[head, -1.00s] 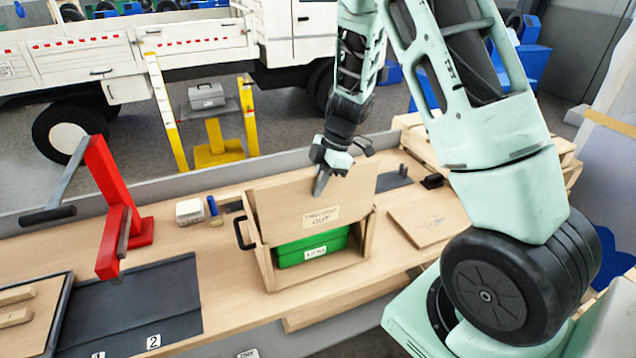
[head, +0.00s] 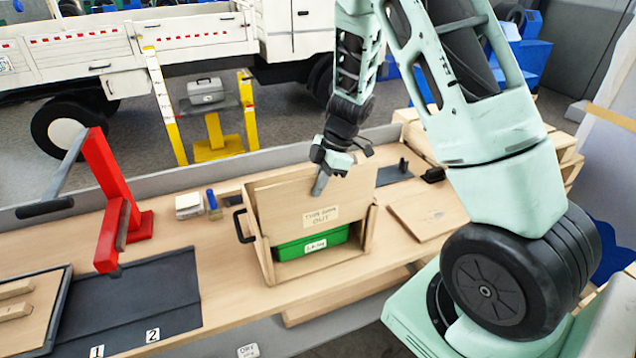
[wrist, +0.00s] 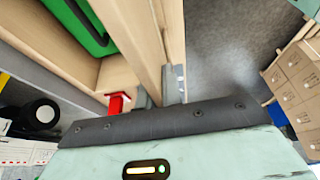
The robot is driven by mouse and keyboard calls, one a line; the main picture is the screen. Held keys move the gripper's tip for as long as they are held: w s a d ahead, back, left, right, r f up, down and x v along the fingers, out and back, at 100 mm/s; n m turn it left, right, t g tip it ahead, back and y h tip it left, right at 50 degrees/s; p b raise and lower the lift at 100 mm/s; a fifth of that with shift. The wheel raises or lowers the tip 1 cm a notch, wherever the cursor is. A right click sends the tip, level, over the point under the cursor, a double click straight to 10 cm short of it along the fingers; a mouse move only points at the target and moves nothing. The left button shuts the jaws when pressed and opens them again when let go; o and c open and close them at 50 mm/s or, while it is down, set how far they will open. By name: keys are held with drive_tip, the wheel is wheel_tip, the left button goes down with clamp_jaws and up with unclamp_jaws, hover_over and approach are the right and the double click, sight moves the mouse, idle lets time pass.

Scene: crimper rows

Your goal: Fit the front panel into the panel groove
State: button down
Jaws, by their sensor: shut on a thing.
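The front panel (head: 285,203) is a wooden board with a label about which side faces out. My gripper (head: 319,184) is shut on its top edge, and the panel stands roughly upright at the open front of a wooden box (head: 263,258). In the wrist view, the panel (wrist: 137,40) runs up from between the fingers (wrist: 162,90). The panel's lower edge is above the box floor, and a green bin (head: 312,244) shows below it inside the box. The panel groove is too small to make out, so I cannot tell whether the panel's ends are in it.
A black handle (head: 239,229) sticks out from the box's left side. A flat wooden board (head: 428,216) lies to the right. A red lever press (head: 112,205) and a dark mat (head: 150,300) are to the left. A low grey wall runs behind the bench.

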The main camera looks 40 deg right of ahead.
sight(318, 226)
drive_tip(key=shift+f+b, duration=3.65)
drive_tip(key=shift+f, duration=3.55)
drive_tip(key=c, duration=1.5)
unclamp_jaws()
drive_tip(key=shift+r, duration=0.1)
drive_tip(key=v, duration=1.7)
drive_tip(key=shift+d+r+b, duration=0.1)
drive_tip(key=shift+b, duration=0.3)
